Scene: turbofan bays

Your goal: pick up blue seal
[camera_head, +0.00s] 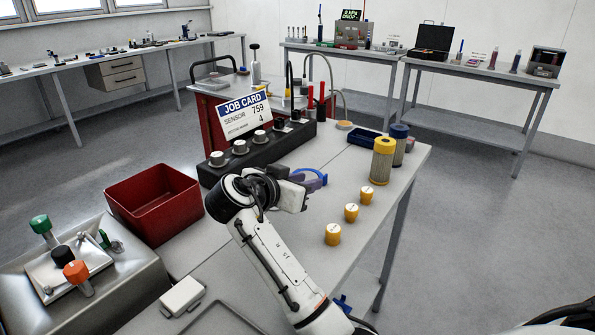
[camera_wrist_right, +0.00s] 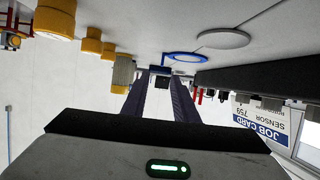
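The blue seal is a thin blue ring (camera_head: 323,176) on the white table, partly hidden behind my right gripper in the head view. In the right wrist view, which is upside down, the blue seal (camera_wrist_right: 201,60) lies flat beside a round grey disc (camera_wrist_right: 223,39). My right gripper (camera_head: 315,184) is close to the ring, with its dark purple fingers low over the table. In the right wrist view, its fingers (camera_wrist_right: 163,80) stand apart with a light gap between them and nothing held. The ring appears just beyond the fingertips, to their right. My left gripper is not in view.
A black block with several grey knobs (camera_head: 262,137) stands left of the gripper, with a job card (camera_head: 244,112) behind. Yellow caps (camera_head: 351,213), a yellow-topped filter (camera_head: 382,160) and a blue tray (camera_head: 364,138) stand right and behind. A red bin (camera_head: 154,200) is at left.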

